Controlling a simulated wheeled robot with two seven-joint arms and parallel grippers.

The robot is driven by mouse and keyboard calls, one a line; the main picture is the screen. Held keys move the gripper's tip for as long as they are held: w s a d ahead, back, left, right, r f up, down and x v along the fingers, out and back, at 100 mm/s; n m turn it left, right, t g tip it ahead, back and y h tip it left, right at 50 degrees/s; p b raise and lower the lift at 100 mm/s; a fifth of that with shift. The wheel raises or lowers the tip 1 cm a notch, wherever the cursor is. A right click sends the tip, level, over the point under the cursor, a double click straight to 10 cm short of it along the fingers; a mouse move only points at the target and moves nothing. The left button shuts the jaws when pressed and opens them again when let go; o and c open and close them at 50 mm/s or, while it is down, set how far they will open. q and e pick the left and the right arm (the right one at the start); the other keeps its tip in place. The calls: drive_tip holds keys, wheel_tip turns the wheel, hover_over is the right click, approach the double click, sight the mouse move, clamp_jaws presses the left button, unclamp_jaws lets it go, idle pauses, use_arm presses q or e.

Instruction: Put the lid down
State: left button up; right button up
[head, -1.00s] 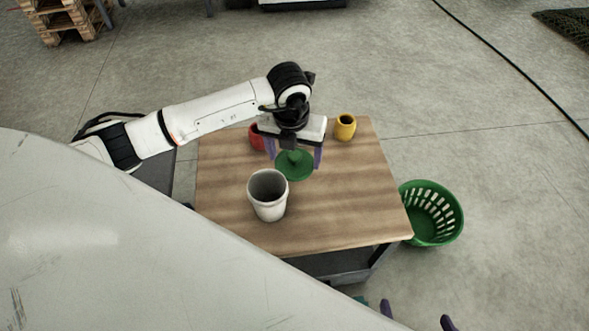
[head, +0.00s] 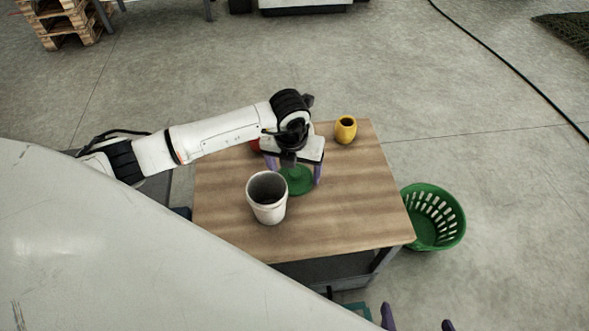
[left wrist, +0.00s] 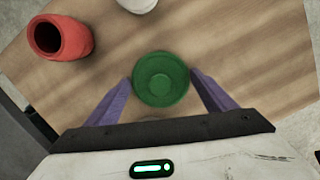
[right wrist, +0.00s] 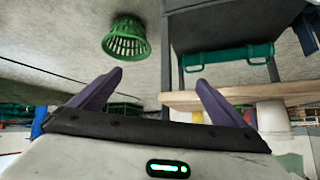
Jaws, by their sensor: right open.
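The green lid (head: 297,181) is a round disc with a knob, just right of the white pot (head: 267,199), which stands open on the wooden table. My left gripper (head: 294,176) points down with its purple fingers at opposite sides of the lid's rim. In the left wrist view the lid (left wrist: 161,79) sits between the fingertips and appears gripped by its edge. I cannot tell whether its underside touches the table. My right gripper (right wrist: 159,78) is open and empty, off the table; its fingertips show at the bottom of the head view (head: 417,318).
The wooden table (head: 350,210) is clear at its right and front. A yellow pot (head: 345,130) stands at the back. A red pot (left wrist: 60,38) stands behind the left gripper, mostly hidden in the head view. A green basket (head: 436,218) is on the floor to the right.

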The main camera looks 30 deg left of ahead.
sight(293, 176)
use_arm(q)
drive_tip(key=o, duration=0.3)
drive_tip(key=shift+r, duration=0.2)
wheel_tip(293, 176, up, 12)
drive_tip(key=s+p, duration=0.1)
drive_tip(key=p, duration=0.1)
drive_tip(key=shift+s+d+r+p, duration=0.2)
drive_tip(key=shift+s+p, duration=0.15)
drive_tip(key=shift+p, duration=0.05)
use_arm(e)
drive_tip(key=shift+s+d+r, duration=0.1)
drive_tip(key=shift+d+r, duration=0.2)
drive_tip(key=shift+r, duration=0.25)
drive_tip(key=shift+a+r, duration=0.1)
use_arm(q)
drive_tip(key=shift+s+f, duration=0.1)
